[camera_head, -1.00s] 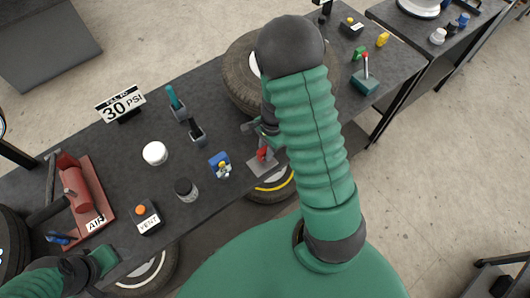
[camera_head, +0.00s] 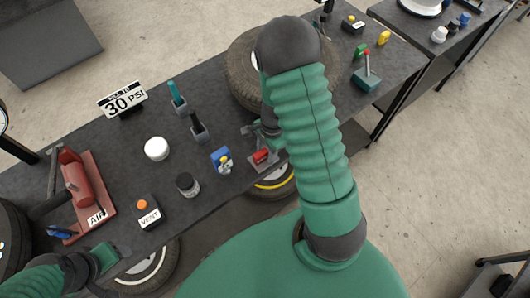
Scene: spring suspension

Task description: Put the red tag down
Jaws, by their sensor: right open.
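The red tag (camera_head: 261,156) lies on a small grey plate (camera_head: 257,167) at the front edge of the dark workbench, left of my right arm. My right gripper (camera_head: 254,134) is just behind and above the tag, partly hidden by my green arm. Its jaws are open, and the tag looks apart from them.
A blue-and-yellow part (camera_head: 222,160), a dark jar (camera_head: 187,184), a white round lid (camera_head: 156,149) and a VENT box (camera_head: 148,212) stand left of the plate. A tire (camera_head: 245,75) lies behind my right arm. A red AIR tool (camera_head: 80,190) is far left.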

